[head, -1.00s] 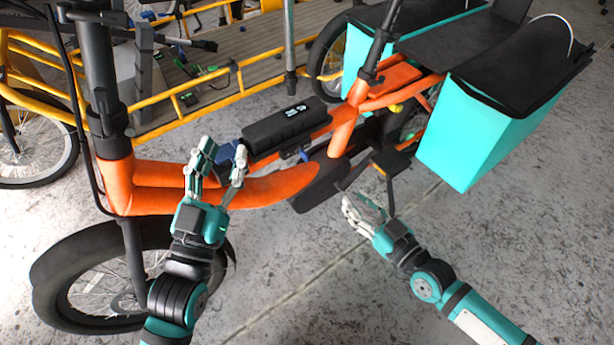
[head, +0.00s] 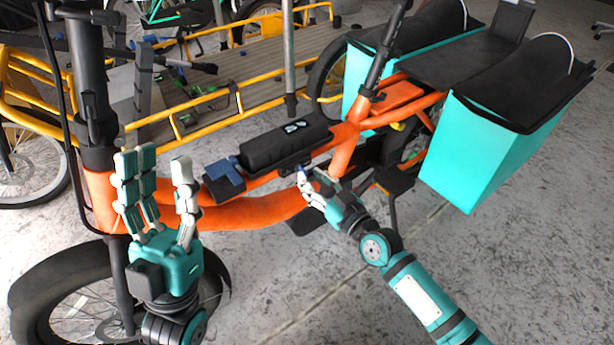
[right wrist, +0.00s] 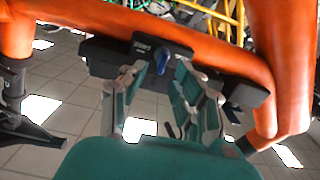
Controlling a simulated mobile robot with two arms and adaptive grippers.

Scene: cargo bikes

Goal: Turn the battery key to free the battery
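The black battery (head: 288,143) lies along the orange bike frame (head: 250,213). A blue latch-like piece (head: 225,172) is at its front end. The small blue key (right wrist: 162,62) sits on a black lock block (right wrist: 142,47) in the right wrist view. My right gripper (head: 311,183) is at the battery's near side, beside the lock. In the right wrist view its fingers (right wrist: 158,85) are apart, with the key between or just beyond their tips; contact cannot be told. My left gripper (head: 160,170) is open and empty, fingers up, left of the battery.
The front wheel (head: 60,290) is below left, and the handlebar stem (head: 92,100) stands at left. Turquoise cargo boxes (head: 490,150) are at right. A yellow cargo bike (head: 215,105) stands behind. The near concrete floor (head: 290,270) is clear.

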